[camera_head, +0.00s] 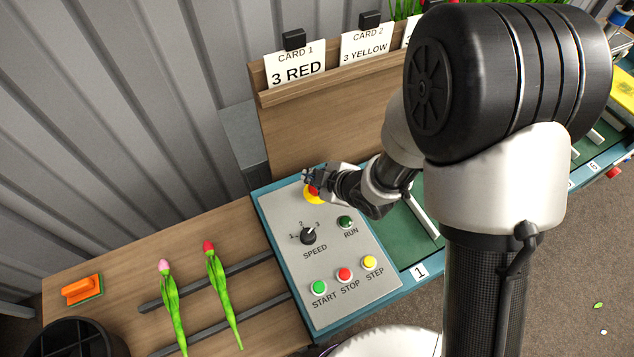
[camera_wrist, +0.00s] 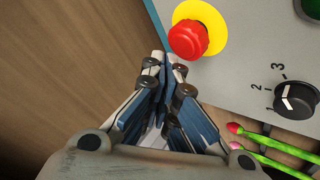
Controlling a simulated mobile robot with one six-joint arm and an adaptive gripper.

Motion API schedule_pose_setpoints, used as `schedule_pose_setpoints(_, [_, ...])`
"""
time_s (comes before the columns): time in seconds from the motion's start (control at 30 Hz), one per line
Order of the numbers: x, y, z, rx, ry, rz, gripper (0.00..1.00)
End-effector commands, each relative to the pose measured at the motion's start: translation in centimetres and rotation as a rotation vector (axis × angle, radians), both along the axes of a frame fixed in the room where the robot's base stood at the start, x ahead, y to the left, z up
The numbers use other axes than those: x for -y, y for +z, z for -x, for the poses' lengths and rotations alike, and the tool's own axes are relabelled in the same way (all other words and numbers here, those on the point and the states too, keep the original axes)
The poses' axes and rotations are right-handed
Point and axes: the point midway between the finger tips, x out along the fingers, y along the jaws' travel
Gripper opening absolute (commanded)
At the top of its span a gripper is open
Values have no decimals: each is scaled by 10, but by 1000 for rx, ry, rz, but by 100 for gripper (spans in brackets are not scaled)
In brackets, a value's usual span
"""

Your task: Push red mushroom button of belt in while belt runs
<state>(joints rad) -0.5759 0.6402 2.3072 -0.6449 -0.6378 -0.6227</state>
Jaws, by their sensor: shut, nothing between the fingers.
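The red mushroom button (camera_wrist: 187,39) sits on a yellow disc at the panel's upper left corner in the wrist view. In the head view the red button (camera_head: 312,190) is partly hidden by my gripper (camera_head: 306,176). My gripper also shows in the wrist view (camera_wrist: 164,66), shut and empty, its fingertips close beside the button. I cannot tell whether they touch it. The grey control panel (camera_head: 275,222) carries the speed knob, run lamp and start, stop and step buttons. The green belt (camera_head: 410,240) is mostly hidden behind my arm.
A wooden card rack (camera_head: 310,130) stands just behind the panel. Two tulips, one pink (camera_head: 168,300) and one red (camera_head: 220,295), lie on the wooden table (camera_head: 120,260) at left.

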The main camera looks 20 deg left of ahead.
Motion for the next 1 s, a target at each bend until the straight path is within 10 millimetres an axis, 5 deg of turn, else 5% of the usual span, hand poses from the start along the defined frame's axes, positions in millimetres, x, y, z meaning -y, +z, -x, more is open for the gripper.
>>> schedule_pose_setpoints(0.27, [0, 4, 0, 1, 1, 0, 0])
schedule_pose_setpoints(0.73, [0, 49, 0, 0, 0, 0, 0])
schedule_pose_setpoints(1.0, [0, 49, 0, -1, 1, 0, 0])
